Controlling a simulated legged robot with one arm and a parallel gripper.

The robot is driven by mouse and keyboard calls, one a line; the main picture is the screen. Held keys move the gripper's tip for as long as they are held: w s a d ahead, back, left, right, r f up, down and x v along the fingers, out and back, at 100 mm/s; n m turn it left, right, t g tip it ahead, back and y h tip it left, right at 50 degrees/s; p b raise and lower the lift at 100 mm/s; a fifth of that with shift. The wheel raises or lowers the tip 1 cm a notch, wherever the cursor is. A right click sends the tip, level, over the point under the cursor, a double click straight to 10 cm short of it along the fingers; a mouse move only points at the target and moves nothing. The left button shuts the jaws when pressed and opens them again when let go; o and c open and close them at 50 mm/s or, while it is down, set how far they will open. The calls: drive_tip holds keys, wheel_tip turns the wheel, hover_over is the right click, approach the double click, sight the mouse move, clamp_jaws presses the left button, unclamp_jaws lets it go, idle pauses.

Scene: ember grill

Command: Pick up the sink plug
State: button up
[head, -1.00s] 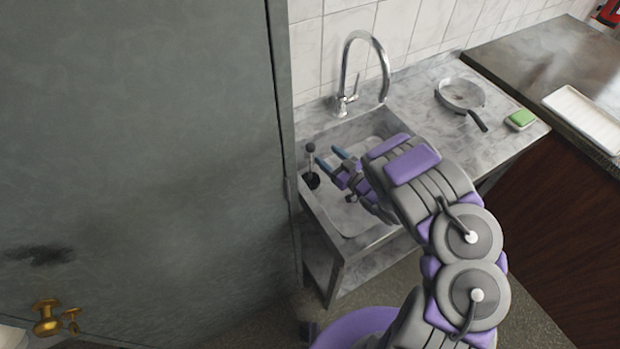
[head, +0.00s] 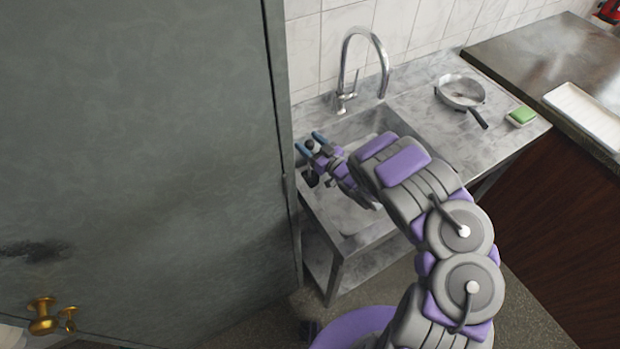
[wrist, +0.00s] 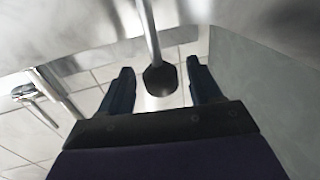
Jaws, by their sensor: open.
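The sink plug (head: 310,178) stands at the left side of the metal sink (head: 352,236), its dark base low and its round dark knob up top. In the wrist view its black knob (wrist: 160,80) and thin metal rod show between my two fingers. My gripper (head: 310,143) is open, with one blue-tipped finger on each side of the knob. In the wrist view the open gripper (wrist: 160,72) shows a gap on both sides of the knob. I cannot tell the exact depth of the knob between the fingers.
A curved tap (head: 345,80) rises behind the sink. A tall grey-green cabinet (head: 140,130) stands close on the left. A pan (head: 460,92) and a green sponge (head: 522,114) lie on the counter to the right, with a white tray (head: 585,118) beyond.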

drive_tip(key=shift+c, duration=0.5)
drive_tip(key=shift+a, duration=0.15)
clamp_jaws()
